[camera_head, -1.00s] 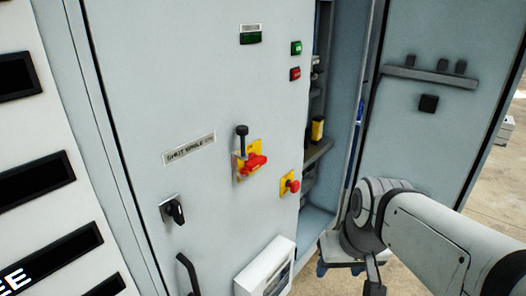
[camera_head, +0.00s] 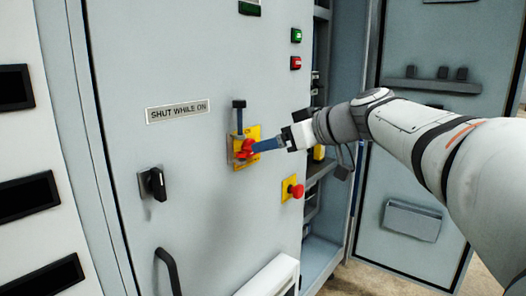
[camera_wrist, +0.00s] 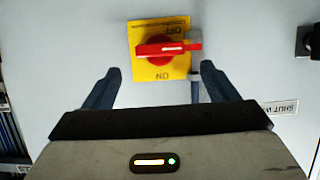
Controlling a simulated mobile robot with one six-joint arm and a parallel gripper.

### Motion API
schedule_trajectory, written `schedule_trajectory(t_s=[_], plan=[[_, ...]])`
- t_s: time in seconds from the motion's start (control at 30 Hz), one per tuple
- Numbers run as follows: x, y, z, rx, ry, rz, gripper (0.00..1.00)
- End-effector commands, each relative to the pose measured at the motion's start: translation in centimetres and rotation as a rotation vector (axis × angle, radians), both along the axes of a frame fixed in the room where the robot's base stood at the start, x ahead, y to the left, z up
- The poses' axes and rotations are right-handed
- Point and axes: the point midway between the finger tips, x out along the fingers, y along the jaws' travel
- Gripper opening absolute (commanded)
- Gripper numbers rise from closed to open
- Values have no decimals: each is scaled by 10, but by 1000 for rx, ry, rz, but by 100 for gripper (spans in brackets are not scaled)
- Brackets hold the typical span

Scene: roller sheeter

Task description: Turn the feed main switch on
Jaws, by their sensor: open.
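The feed main switch is a red rotary handle (camera_head: 245,149) on a yellow plate (camera_head: 254,134) on the grey cabinet door. In the wrist view the red handle (camera_wrist: 167,48) lies crosswise on its plate (camera_wrist: 158,22), between upside-down OFF and ON marks. The handle appears level between the two marks. My gripper (camera_head: 262,146) reaches in from the right, its blue fingers in front of the switch. In the wrist view the gripper (camera_wrist: 160,72) is open and empty, with fingertips spread just below the handle's two ends. I cannot tell whether they touch it.
A black-knobbed pin (camera_head: 239,105) stands beside the plate. A red push button (camera_head: 296,190) is at lower right and a black rotary knob (camera_head: 156,183) at lower left. A "SHUT WHILE ON" label (camera_head: 177,111) is on the door. The cabinet interior (camera_head: 325,230) stands open at right.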

Motion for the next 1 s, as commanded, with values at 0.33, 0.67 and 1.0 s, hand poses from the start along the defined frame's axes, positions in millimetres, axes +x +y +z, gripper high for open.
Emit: schedule_trajectory(t_s=[0.33, 0.67, 1.0], plan=[[25, 33, -18, -1, 3, 1, 80], [27, 36, -19, -1, 2, 0, 79], [27, 36, -19, -1, 2, 1, 51]])
